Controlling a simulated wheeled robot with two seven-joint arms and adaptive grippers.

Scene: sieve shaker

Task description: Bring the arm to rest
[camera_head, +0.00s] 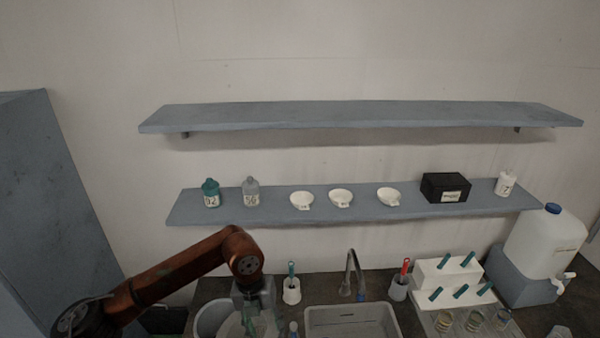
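My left arm comes in from the lower left, bends at a copper-coloured joint and points down. My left gripper (258,325) hangs at the bottom edge of the view, over or beside a round grey bowl-like vessel (208,318). Its fingers are small and dark here, so I cannot tell whether they are open or shut, or whether they hold anything. My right gripper is not in view.
A sink (352,322) with a tap (352,275) lies right of the gripper. Brush holders (291,291), a white rack (445,273) and a water canister (545,243) stand along the counter. Above, a lower shelf (270,207) holds bottles, white dishes and a black box (445,187).

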